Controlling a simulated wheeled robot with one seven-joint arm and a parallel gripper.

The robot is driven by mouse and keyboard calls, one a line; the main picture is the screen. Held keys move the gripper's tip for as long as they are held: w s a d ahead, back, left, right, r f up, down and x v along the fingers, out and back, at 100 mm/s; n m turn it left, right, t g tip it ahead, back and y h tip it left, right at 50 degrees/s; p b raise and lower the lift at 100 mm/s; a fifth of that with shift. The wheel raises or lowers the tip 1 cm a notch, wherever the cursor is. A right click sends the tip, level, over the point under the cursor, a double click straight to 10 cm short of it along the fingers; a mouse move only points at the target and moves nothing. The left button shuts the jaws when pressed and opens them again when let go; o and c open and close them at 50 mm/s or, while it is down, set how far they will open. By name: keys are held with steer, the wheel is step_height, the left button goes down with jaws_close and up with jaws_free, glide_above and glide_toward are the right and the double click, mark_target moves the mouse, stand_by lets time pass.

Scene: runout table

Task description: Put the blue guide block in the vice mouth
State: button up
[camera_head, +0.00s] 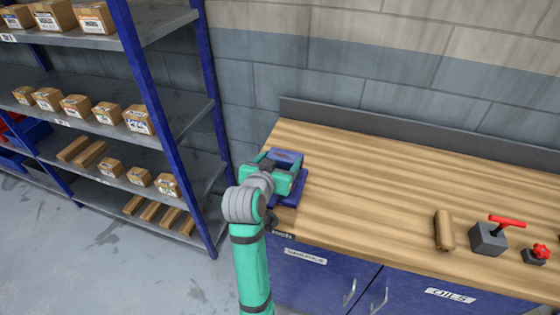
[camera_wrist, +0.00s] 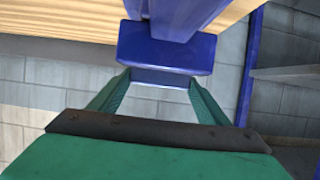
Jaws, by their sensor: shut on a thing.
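My gripper (camera_head: 279,174) is at the left end of the workbench, by the blue vice (camera_head: 291,198). In the wrist view its two teal fingers (camera_wrist: 160,88) are shut on a blue piece, which I take to be the guide block (camera_wrist: 160,77); only a thin strip of it shows between the fingertips. A wide blue face of the vice (camera_wrist: 165,52) is just beyond it and hides where the block ends. I cannot tell whether block and vice touch, or whether the block is inside the mouth. My gripper covers much of the vice in the head view.
The wooden workbench (camera_head: 370,190) is clear in the middle. A wooden cylinder (camera_head: 444,230), a grey block with a red handle (camera_head: 488,238) and a red knob (camera_head: 540,252) stand at right. A blue-post shelf (camera_head: 168,150) with boxes is close at left. A wall stands behind.

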steer(key=o, duration=1.6)
steer(key=shift+f, duration=0.15)
steer(key=shift+r, duration=0.2)
steer(key=v, duration=1.2)
